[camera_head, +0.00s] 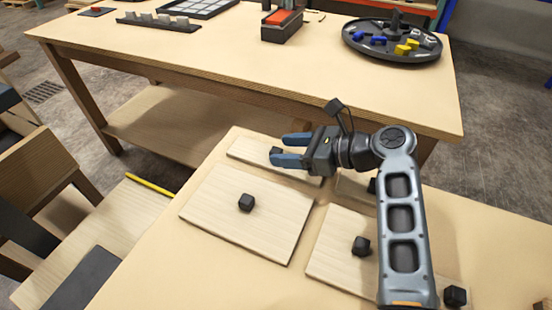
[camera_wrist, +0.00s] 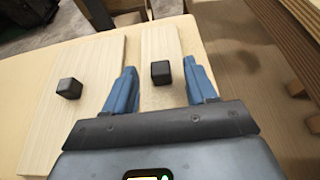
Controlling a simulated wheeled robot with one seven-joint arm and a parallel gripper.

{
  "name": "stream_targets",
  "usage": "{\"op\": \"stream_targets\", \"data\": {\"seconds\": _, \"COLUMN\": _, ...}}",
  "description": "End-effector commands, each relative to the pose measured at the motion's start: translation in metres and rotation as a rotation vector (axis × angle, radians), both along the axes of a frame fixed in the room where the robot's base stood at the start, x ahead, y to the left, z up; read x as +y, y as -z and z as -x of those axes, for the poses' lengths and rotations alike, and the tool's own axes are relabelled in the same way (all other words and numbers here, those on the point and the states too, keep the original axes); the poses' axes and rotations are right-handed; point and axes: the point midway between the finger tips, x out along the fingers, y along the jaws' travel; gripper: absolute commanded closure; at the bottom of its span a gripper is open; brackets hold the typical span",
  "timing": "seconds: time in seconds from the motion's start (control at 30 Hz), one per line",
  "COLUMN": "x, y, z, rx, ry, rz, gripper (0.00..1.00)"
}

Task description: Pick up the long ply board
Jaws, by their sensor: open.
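The long ply board (camera_head: 243,149) is a narrow pale board with a black cube knob (camera_head: 276,151), lying at the far edge of the near table. My gripper (camera_head: 279,148) is open over this board, with its blue fingers partly covering the board and knob in the head view. In the wrist view the long ply board (camera_wrist: 156,44) runs away from the gripper (camera_wrist: 159,67). The black knob (camera_wrist: 160,73) appears between the two fingers there, with a gap on each side. Nothing is held. How high the fingers are above the board is hard to tell.
A wider ply board (camera_head: 220,215) with a black knob (camera_head: 246,202) lies close beside it. Another board (camera_head: 325,250) lies front right, and one more is partly hidden by my arm. The far table (camera_head: 240,60) holds a round dark tray (camera_head: 362,55) with coloured parts.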

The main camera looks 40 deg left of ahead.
Motion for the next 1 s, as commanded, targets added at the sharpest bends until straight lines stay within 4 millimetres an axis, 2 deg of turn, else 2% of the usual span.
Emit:
{"op": "stream_targets", "data": {"seconds": 0.17, "x": 0.017, "y": 0.008, "z": 0.004, "rx": 0.001, "ry": 0.000, "rz": 0.000, "gripper": 0.44}}
{"op": "stream_targets", "data": {"seconds": 0.43, "x": 0.019, "y": 0.009, "z": 0.005, "rx": 0.000, "ry": 0.001, "rz": 0.000, "gripper": 0.44}}
{"op": "stream_targets", "data": {"seconds": 1.0, "x": 0.019, "y": 0.009, "z": 0.005, "rx": 0.000, "ry": 0.000, "rz": 0.000, "gripper": 0.98}}
